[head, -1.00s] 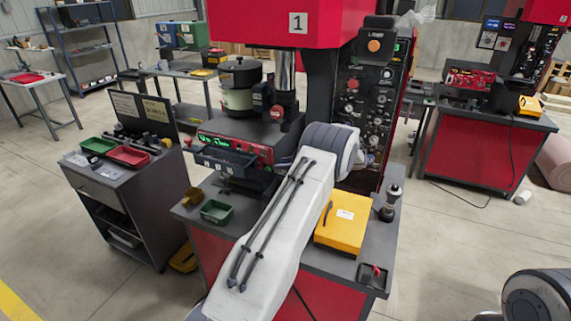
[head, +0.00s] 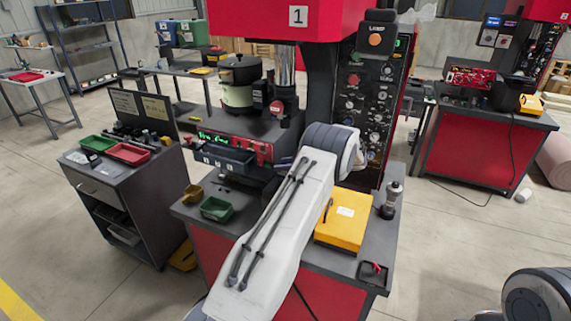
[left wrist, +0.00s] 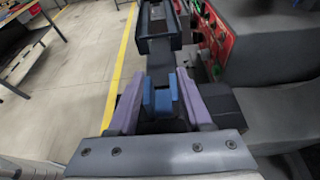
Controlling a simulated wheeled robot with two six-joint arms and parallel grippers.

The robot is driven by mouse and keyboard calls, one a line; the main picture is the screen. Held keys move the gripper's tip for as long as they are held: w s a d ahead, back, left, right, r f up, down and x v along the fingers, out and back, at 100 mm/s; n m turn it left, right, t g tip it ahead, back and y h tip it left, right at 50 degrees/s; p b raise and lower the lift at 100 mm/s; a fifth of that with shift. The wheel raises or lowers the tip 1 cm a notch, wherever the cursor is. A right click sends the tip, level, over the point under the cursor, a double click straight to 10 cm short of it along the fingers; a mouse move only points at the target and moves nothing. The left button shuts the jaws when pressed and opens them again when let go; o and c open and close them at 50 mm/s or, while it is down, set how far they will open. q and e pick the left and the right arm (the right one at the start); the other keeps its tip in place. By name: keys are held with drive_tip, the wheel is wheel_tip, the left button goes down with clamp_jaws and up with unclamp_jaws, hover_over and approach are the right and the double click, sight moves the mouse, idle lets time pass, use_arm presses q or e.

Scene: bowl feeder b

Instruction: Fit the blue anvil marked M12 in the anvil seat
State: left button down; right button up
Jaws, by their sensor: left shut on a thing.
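My left gripper (left wrist: 161,86) shows in the left wrist view, with two purple fingers shut on a small blue piece, the blue anvil (left wrist: 162,101). The anvil is notched, with a prong at each side. No M12 mark can be read on it. In the head view my left arm reaches up over the bench to the press, and its own bulk hides the gripper and the anvil. I cannot make out the anvil seat; the area under the press ram (head: 284,75) is partly hidden by my arm. My right gripper is not in view.
A dark bin (head: 222,158) hangs before the green-lit display. A green tray (head: 216,209) and yellow box (head: 342,220) lie on the bench (head: 318,257). The control panel (head: 376,100) stands right of my arm. A cart (head: 128,205) with red and green trays stands left.

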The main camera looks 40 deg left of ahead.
use_arm(q)
drive_tip(key=shift+f+b, duration=0.55)
drive_tip(key=shift+f, duration=0.3)
drive_tip(key=shift+c, duration=1.2)
unclamp_jaws()
drive_tip(key=b+v, duration=0.3)
drive_tip(key=v, duration=0.7)
drive_tip(key=shift+d+b, duration=0.2)
drive_tip(key=shift+b, duration=0.15)
drive_tip(key=shift+r, duration=0.1)
